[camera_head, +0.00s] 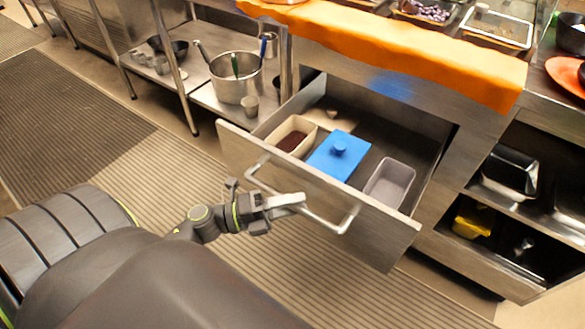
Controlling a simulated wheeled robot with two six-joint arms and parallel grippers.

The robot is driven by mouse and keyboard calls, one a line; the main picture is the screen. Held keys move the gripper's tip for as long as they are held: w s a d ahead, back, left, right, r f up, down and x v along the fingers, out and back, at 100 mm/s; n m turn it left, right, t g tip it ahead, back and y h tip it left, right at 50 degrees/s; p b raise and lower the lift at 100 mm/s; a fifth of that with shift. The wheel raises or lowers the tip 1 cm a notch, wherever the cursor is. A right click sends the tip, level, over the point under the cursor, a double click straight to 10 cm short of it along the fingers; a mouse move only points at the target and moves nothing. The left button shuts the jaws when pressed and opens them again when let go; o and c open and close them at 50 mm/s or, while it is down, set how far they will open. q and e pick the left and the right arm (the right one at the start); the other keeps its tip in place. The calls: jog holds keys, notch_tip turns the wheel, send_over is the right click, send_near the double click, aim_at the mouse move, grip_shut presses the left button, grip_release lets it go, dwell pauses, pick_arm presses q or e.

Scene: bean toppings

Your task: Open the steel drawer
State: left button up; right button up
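The steel drawer (385,222) is pulled well out from under the counter, its inside showing. It holds a beige container of dark contents (291,141), a blue lidded box (326,166) and a grey empty container (390,183). A bar handle (328,222) runs across its front. My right gripper is out of view.
A steel shelf with a pot of utensils (238,78) stands left of the drawer. An orange cloth (400,50) hangs over the counter edge above. Open shelves with a metal pan (510,172) and a yellow container (472,222) are at right. Ribbed floor mat lies in front.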

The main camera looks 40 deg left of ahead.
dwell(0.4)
